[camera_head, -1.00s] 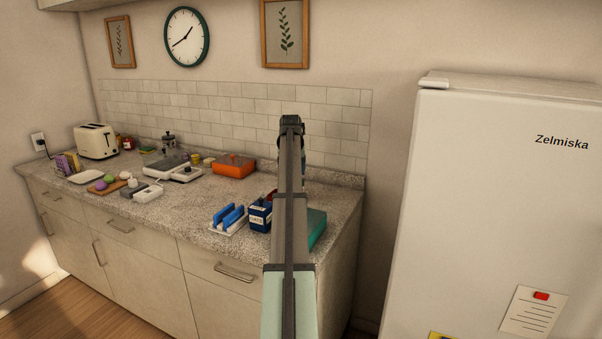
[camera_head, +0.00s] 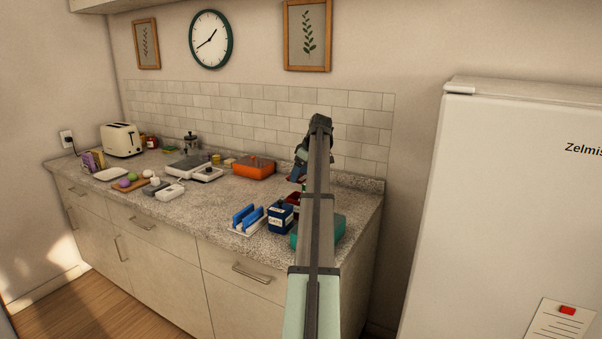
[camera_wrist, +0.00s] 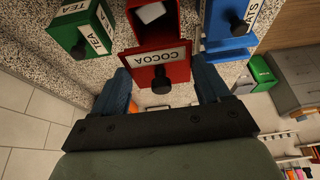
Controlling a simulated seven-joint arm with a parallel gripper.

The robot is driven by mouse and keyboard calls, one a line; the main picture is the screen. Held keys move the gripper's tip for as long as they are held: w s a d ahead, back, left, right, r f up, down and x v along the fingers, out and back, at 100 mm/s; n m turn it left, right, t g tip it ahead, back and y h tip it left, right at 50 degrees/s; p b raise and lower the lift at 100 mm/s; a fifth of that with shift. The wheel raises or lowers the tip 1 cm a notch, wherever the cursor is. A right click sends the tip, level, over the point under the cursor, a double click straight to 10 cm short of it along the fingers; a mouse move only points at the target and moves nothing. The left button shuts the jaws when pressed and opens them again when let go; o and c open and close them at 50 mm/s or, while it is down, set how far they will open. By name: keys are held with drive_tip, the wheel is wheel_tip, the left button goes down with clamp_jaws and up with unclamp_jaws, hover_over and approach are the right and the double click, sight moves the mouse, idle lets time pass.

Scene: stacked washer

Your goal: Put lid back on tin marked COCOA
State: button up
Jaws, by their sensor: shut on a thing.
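The red COCOA tin stands open on the counter in the wrist view (camera_wrist: 178,14), a white thing inside it. In the head view the red tin (camera_head: 292,198) is partly hidden by my arm. My gripper (camera_wrist: 163,88) has its blue fingers on both sides of the red lid (camera_wrist: 148,75), which bears the word COCOA and a black knob. It is shut on this lid, which is apart from the tin's opening and nearer the camera. In the head view my gripper (camera_head: 298,170) shows just left of my arm, above the tins.
A green TEA tin (camera_wrist: 72,35) and a blue OATS tin (camera_wrist: 222,22) flank the red tin. In the head view the blue tin (camera_head: 280,219) stands beside a rack with blue parts (camera_head: 247,218). An orange box (camera_head: 254,168) is farther back. Bare counter (camera_head: 215,207) lies left of the rack.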

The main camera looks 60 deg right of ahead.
drive_tip(key=shift+f, duration=0.2)
drive_tip(key=shift+f, duration=3)
drive_tip(key=shift+f, duration=0.15)
drive_tip(key=o, duration=1)
drive_tip(key=shift+r, duration=3.55)
drive_tip(key=shift+c, duration=0.2)
